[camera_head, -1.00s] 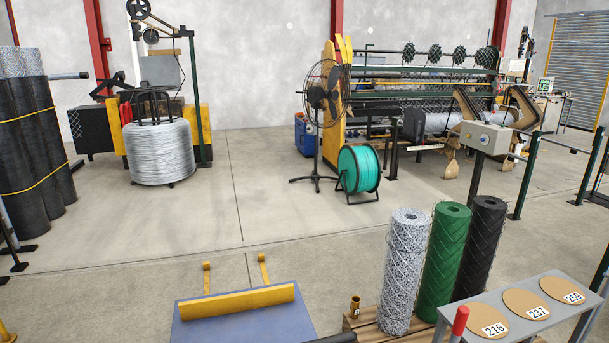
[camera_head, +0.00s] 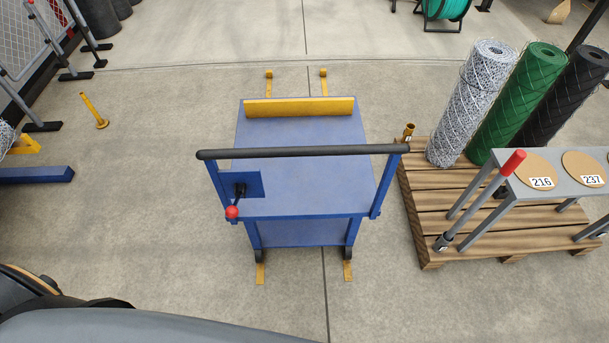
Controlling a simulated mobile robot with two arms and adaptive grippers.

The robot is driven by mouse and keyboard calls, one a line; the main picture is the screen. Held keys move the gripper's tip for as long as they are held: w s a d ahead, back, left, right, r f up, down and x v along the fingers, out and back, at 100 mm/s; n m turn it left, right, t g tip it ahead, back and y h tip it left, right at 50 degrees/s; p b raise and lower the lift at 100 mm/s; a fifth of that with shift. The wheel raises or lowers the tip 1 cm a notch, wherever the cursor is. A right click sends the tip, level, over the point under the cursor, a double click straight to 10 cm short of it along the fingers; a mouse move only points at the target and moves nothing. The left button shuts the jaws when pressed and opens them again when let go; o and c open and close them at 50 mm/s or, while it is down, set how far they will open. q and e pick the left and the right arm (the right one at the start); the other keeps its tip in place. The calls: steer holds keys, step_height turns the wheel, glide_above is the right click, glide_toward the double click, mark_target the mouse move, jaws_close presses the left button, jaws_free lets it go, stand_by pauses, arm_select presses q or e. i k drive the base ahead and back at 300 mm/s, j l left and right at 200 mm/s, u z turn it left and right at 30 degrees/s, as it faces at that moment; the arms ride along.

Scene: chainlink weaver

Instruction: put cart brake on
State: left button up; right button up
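A blue cart (camera_head: 300,188) stands on the concrete floor in the middle of the head view. A dark push handle (camera_head: 300,152) runs across its near side. A small lever with a red knob (camera_head: 232,212) sits on a blue plate (camera_head: 255,184) at the cart's near left, its knob pointing down toward me. A yellow bar (camera_head: 300,107) lies across the far end of the cart's top. Neither of my grippers is in view.
A wooden pallet (camera_head: 430,200) to the right carries wire mesh rolls (camera_head: 475,100). A grey rack there has a red-tipped lever (camera_head: 513,162) and numbered discs (camera_head: 541,170). Yellow floor strips (camera_head: 260,273) lie at the cart's ends. A yellow post (camera_head: 94,110) stands left; floor beside the cart is clear.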

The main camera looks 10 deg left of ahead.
mark_target(231, 211)
steer(key=j+u, duration=0.1)
steer(key=u, duration=0.95)
